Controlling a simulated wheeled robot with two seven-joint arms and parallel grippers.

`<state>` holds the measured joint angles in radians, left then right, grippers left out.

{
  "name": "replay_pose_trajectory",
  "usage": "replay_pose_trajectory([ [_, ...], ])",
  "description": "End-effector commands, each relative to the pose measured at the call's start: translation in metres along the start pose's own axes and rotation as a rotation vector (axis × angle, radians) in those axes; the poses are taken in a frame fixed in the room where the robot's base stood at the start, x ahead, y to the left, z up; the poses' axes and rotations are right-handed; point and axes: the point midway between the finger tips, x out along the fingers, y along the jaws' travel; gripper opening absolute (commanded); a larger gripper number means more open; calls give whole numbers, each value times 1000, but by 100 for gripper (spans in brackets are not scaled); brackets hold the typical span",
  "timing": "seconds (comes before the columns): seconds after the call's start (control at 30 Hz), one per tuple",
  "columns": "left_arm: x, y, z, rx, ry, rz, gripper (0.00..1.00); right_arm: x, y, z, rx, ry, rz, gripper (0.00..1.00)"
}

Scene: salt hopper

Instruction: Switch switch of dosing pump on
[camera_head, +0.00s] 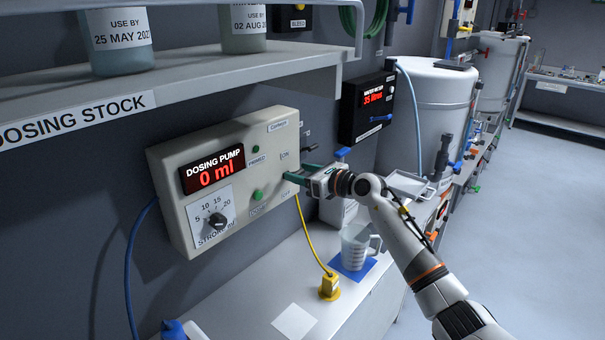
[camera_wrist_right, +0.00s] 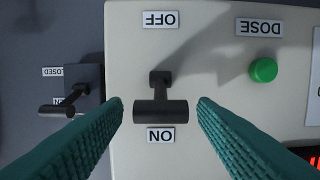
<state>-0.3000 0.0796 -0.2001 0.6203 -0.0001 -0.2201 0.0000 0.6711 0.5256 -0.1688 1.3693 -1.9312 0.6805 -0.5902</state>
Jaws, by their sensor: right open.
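The dosing pump (camera_head: 262,134) is a beige wall box with a red display reading 0 ml. Its switch (camera_wrist_right: 160,110) is a dark T-shaped lever in the right wrist view. The lever's crossbar lies close to the ON label (camera_wrist_right: 160,135), away from the OFF label (camera_wrist_right: 160,19). My right gripper (camera_head: 295,172) is open at the pump's right side, its teal fingers pointing at the panel. In the wrist view the fingers (camera_wrist_right: 161,105) stand on either side of the crossbar, with gaps on both sides. The gripper largely hides the switch in the head view. My left gripper is not in view.
A green DOSE button (camera_wrist_right: 264,70) sits beside the switch. A small dark valve lever (camera_wrist_right: 72,108) is on the other side. Below are a clear jug (camera_head: 355,248) on a blue mat and a yellow plug (camera_head: 329,287) with its cable. A shelf (camera_head: 200,75) overhangs the pump.

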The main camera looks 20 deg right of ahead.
Motion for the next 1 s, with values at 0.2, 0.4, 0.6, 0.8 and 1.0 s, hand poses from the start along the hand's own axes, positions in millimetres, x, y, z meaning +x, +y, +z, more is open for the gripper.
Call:
replay_pose_trajectory([
  [0.2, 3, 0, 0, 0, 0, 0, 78, -5, 1, 1, -2, 0, 1, 53],
  [0.4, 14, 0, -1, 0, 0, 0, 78, -36, 0, 5, -6, -3, 1, 53],
  [0.6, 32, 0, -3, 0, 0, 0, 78, -79, 1, 6, -4, -3, 2, 53],
  [0.8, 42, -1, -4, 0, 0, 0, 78, -110, 1, 4, -2, -1, 1, 53],
  [1.0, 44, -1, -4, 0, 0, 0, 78, -120, 0, 1, -1, -1, 0, 53],
])
